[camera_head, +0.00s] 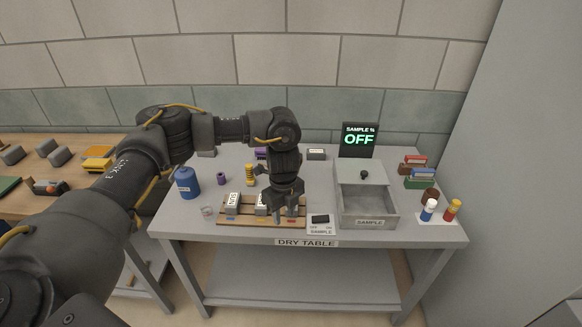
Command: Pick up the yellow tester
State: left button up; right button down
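Two yellow things show, and I cannot tell for sure which is the tester. A small upright ribbed yellow object (250,175) stands on the dry table (185,228), left of my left gripper. A flat, blocky yellow object (97,164) lies on the wooden table at the left, far from the gripper. My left gripper (286,210) points down over the right part of a wooden rack (250,222) with pale blocks on it. Its fingers are small and dark, and I cannot tell whether they are apart or hold something. My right gripper is not in view.
A grey sample box (368,220) and a small switch panel (320,224) stand right of the rack. A display (359,140) reads OFF. A blue container (188,182) stands left, small bottles (428,210) right. My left arm crosses the left side.

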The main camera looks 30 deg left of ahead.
aim_at(250, 181)
jog(key=z, duration=0.2)
jog(key=i, duration=0.9)
jog(key=u, duration=0.75)
jog(key=i, duration=0.6)
jog(key=u, duration=0.5)
